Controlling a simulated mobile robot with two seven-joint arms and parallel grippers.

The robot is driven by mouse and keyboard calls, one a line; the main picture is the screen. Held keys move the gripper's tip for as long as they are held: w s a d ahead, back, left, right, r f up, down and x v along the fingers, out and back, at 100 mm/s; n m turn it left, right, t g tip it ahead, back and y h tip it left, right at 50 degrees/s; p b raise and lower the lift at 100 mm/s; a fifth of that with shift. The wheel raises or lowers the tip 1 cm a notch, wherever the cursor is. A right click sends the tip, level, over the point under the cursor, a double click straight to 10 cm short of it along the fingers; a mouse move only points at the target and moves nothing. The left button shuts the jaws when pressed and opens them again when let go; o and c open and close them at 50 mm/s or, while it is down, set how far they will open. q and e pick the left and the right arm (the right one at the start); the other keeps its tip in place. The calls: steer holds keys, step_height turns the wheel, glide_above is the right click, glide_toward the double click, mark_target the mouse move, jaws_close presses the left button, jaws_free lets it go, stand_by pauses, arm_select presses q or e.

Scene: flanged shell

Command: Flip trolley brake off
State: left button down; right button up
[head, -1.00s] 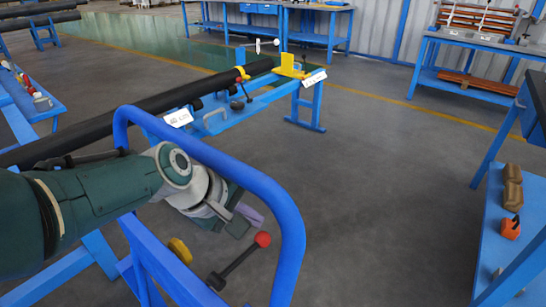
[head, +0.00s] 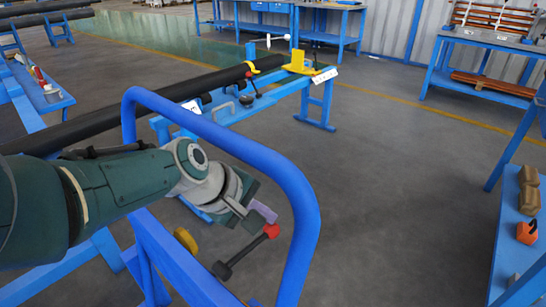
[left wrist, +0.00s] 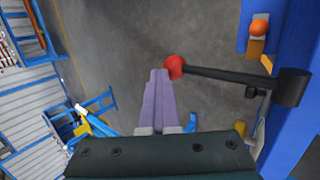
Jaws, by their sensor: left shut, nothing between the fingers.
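The brake lever is a black rod (head: 246,250) with a red ball knob (head: 271,231), set low inside the blue trolley handle frame. It slants up to the right from a dark hub (head: 222,269). My left gripper (head: 266,212), with purple fingers, is shut and empty just above the knob. In the left wrist view the fingers (left wrist: 158,75) end just left of the red knob (left wrist: 174,66), and the rod (left wrist: 225,77) runs right to the hub (left wrist: 291,87). I cannot tell whether fingers and knob touch. My right gripper is not in view.
The blue tubular handle (head: 235,139) arches over my left forearm and close around the lever. A yellow part (head: 186,240) sits left of the lever. A long black tube (head: 150,115) lies behind. A blue shelf with an orange item (head: 527,232) stands right. The floor between is clear.

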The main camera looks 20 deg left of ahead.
arm_select(q)
steer(key=shift+s+a+f, duration=0.1)
steer(key=shift+s+f, duration=0.25)
steer(key=shift+s, duration=0.05)
steer(key=w+p+v, duration=0.1)
steer(key=p+v, duration=0.8)
steer(key=v, duration=0.1)
steer(key=shift+r+p, duration=0.35)
steer(key=shift+p, duration=0.05)
steer(key=shift+s, duration=0.1)
steer(key=s+r+m+g+y+p, duration=0.3)
steer(key=s+r+m+p, duration=0.5)
steer(key=s+r+m, duration=1)
steer(key=s+r+n+p, duration=0.1)
steer(key=s+r+p, duration=0.1)
steer(key=r+p, duration=1.6)
steer(key=s+r+n+p, duration=0.1)
steer(key=s+r+p, duration=0.2)
steer(key=r+p, duration=1.6)
step_height(320, 180, up, 2)
steer(key=shift+r, duration=0.1)
